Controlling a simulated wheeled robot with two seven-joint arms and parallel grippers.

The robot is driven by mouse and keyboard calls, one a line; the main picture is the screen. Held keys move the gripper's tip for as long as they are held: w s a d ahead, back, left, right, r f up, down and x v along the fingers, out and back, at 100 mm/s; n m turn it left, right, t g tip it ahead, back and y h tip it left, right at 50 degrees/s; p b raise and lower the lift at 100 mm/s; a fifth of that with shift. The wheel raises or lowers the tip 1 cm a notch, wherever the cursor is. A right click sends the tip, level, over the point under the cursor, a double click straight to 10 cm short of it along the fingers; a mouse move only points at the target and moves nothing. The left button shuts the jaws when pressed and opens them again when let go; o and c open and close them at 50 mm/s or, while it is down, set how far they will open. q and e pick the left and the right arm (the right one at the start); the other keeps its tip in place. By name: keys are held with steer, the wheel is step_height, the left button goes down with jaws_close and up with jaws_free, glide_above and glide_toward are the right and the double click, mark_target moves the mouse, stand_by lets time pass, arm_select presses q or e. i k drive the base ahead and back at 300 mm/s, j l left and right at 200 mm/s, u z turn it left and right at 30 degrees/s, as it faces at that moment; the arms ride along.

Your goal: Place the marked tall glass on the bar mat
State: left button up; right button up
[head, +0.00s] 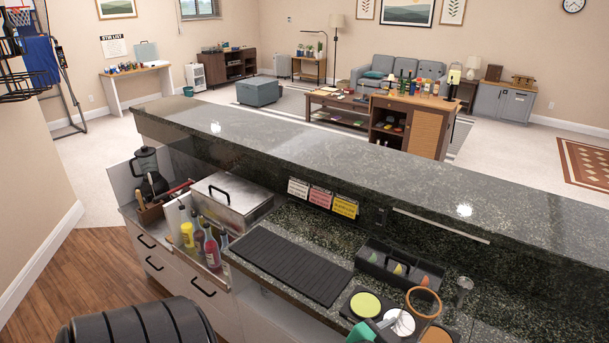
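The black ribbed bar mat (293,266) lies flat on the lower dark stone counter, with nothing on it. I cannot clearly make out a tall glass. A thin orange ring (408,298) shows to the right of the mat, in front of the black caddy; I cannot tell whether it marks a glass rim. Neither of my grippers is in view.
Right of the mat are a black compartment caddy (373,262) and a tray with coloured discs, one of them yellow-green (365,305). Bottles (212,250) and a lidded steel box (232,203) stand to its left. A raised bar ledge (330,166) runs behind.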

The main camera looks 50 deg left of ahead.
mark_target(288, 260)
steer(key=i+u, duration=0.15)
steer(key=i, duration=0.25)
steer(key=i+l+u, duration=0.2)
steer(key=i, duration=0.25)
steer(key=j+u, duration=0.1)
steer(key=u, duration=0.85)
